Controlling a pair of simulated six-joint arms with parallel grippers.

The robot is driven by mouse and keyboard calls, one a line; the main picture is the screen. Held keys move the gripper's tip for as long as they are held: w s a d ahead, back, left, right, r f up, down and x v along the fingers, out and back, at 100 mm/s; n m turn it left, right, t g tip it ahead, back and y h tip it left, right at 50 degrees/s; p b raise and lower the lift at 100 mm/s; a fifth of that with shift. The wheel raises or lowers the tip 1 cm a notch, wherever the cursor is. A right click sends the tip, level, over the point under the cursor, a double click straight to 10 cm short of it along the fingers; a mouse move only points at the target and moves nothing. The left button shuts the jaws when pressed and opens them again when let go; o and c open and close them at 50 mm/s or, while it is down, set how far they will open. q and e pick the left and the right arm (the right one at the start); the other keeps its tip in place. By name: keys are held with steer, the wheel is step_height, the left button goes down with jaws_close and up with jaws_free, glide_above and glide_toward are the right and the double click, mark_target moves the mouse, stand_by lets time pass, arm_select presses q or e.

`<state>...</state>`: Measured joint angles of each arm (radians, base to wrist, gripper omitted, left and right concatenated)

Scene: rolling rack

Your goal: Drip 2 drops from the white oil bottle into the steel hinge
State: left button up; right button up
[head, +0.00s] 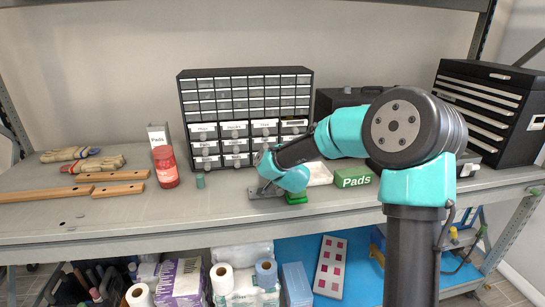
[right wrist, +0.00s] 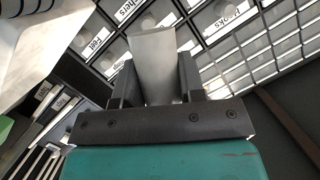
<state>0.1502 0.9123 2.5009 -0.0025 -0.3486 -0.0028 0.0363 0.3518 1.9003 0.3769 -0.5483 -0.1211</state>
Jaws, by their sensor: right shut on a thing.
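The steel hinge (head: 264,192) lies flat on the grey bench top, in front of the drawer cabinet. My right gripper (head: 264,163) is just above it, its wrist reaching in from the right and partly covering this area. In the right wrist view my right gripper (right wrist: 150,92) is shut on a pale grey-white, smooth thing, which appears to be the white oil bottle (right wrist: 154,55). The gripper looks strongly tilted against the cabinet behind. The bottle's tip and any drop cannot be made out. My left gripper is not in view.
A small green thing (head: 297,198) lies right of the hinge. The drawer cabinet (head: 246,79) rises close behind.

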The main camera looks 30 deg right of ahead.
steer(key=shift+w+a+f+m+t, duration=0.1)
steer(key=shift+a+f+m+t, duration=0.15)
steer(key=shift+f, duration=0.2)
steer(key=shift+w+a+f+m+t, duration=0.1)
steer(key=shift+f+m, duration=0.25)
steer(key=shift+f, duration=0.1)
steer(key=shift+w+a+f+m+t+y, duration=0.1)
steer(key=shift+a+f+m+t+y, duration=0.15)
steer(key=shift+f+m, duration=0.3)
steer(key=shift+w+a+f+m+t+y, duration=0.1)
steer(key=shift+f+m+t, duration=0.25)
steer(key=shift+f, duration=0.25)
steer(key=shift+f, duration=0.25)
steer(key=shift+w+a+r+m+t, duration=0.15)
steer(key=shift+r+m+t, duration=0.15)
steer(key=shift+m, duration=0.35)
steer(key=shift+a+r+m+t, duration=0.15)
steer(key=shift+r+m+t, duration=0.1)
steer(key=shift+m, duration=0.35)
steer(key=shift+w+a+r+m+t, duration=0.1)
steer(key=shift+a+r+m+t, duration=0.15)
steer(key=shift+m, duration=0.4)
steer(key=shift+d, duration=0.1)
stand_by(0.9)
